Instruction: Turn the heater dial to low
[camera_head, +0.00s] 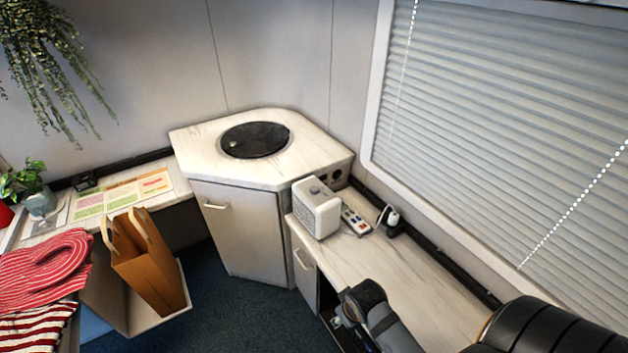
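A small white box-shaped heater (318,216) stands on the right counter, near the corner cabinet. A grey round dial (315,190) is on its top face; its setting is too small to read. A grey and black arm part of mine shows at the bottom, over the counter's front edge, well short of the heater. I cannot make out gripper fingers on it. My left gripper is not in view.
The right counter (408,287) has bare room in front of the heater. A remote-like keypad (355,219) lies beside the heater, and a white plug (393,217) is near the wall. The corner cabinet (235,225) has a round black lid (255,140). A brown bag (150,265) stands at left.

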